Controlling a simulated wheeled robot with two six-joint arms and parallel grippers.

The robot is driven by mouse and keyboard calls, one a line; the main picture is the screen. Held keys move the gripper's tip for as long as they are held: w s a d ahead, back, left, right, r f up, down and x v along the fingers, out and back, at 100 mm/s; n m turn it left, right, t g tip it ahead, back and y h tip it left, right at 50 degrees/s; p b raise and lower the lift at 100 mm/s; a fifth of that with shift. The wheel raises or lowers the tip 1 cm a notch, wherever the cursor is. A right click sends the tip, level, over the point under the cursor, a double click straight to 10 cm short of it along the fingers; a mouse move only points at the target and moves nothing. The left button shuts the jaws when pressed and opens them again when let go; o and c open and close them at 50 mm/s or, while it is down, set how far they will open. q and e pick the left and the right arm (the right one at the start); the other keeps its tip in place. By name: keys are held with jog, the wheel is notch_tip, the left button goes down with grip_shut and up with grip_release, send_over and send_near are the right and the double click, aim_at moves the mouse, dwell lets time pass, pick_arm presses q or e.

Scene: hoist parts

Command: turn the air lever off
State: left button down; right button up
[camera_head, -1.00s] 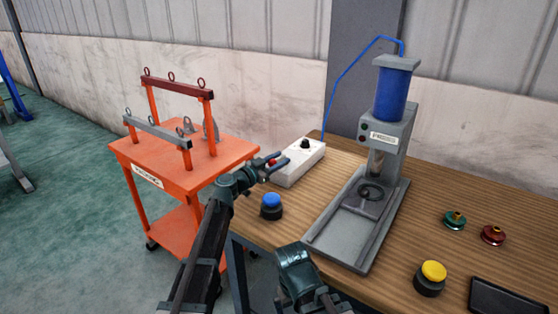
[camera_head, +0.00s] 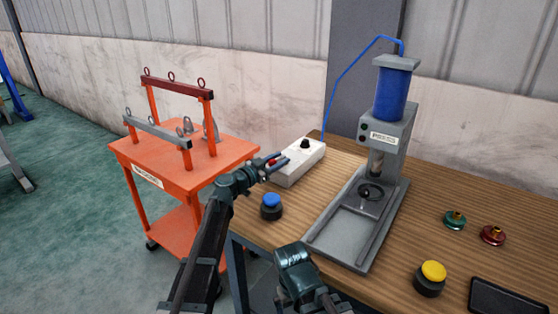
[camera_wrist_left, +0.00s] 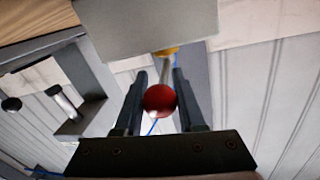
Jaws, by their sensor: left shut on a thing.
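The air lever's red ball knob (camera_wrist_left: 160,100) is on a thin metal stem with a yellow base, under the grey-white box in the left wrist view. The knob also shows small in the head view (camera_head: 271,162), at the near left end of the white box (camera_head: 301,165). My left gripper (camera_wrist_left: 160,92) is shut on the lever, with one finger on each side of the knob and stem. It also shows in the head view (camera_head: 280,164). A teal link of my other arm shows at the bottom middle; its gripper cannot be made out.
A blue button (camera_head: 271,205) stands close below my left gripper. The grey press (camera_head: 384,135) with its blue cylinder stands to the right, joined to a blue hose (camera_head: 350,70). An orange cart (camera_head: 215,160) is at left. A yellow button (camera_head: 431,277) is at right.

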pick_arm(q)
jog(key=shift+w+a+m+g+h, duration=0.15)
jog(key=shift+m+g+h, duration=0.15)
jog(key=shift+g, duration=0.1)
jog(key=c, duration=0.5)
grip_release()
jog(key=v, duration=1.4)
